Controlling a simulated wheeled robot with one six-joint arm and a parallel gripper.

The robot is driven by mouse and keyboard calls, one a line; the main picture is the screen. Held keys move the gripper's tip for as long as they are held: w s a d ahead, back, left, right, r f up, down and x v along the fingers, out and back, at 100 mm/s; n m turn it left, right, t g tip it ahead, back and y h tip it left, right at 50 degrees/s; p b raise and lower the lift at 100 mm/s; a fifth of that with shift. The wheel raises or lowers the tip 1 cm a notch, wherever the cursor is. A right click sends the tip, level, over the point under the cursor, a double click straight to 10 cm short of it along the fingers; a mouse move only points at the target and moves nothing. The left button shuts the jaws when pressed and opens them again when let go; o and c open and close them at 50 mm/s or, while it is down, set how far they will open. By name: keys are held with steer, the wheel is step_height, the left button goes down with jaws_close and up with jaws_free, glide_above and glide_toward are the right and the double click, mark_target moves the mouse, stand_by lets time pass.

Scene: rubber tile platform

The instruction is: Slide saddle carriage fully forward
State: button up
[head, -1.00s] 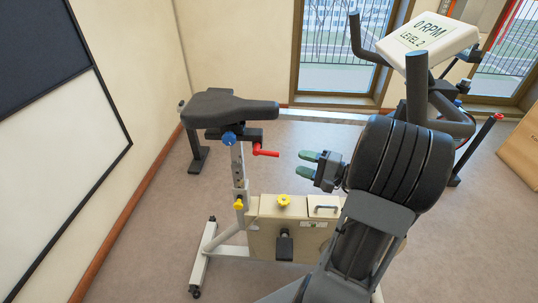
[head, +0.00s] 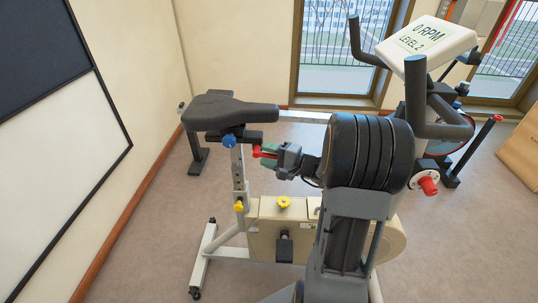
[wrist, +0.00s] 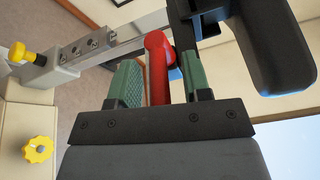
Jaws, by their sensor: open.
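The bike's black saddle (head: 235,110) sits on a dark saddle carriage (head: 236,133) at the top of the upright seat post (head: 239,170). A blue knob (head: 229,141) is on the carriage's side. A red handle (head: 258,152) sticks out at the carriage's front end; in the wrist view the red handle (wrist: 158,65) stands between the green finger pads. My gripper (head: 266,158) is open around the red handle, with a visible gap at least on its right. In the wrist view, my gripper (wrist: 158,80) points toward the carriage and saddle underside. Contact at the left pad cannot be told.
A yellow knob (head: 239,205) is on the seat post and another yellow knob (head: 284,202) is on the beige housing (head: 265,225). Handlebars and a display console (head: 428,43) stand at the right. A window and wall lie behind.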

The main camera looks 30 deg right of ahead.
steer(key=shift+c, duration=0.2)
jaws_close()
steer(key=shift+f, duration=0.1)
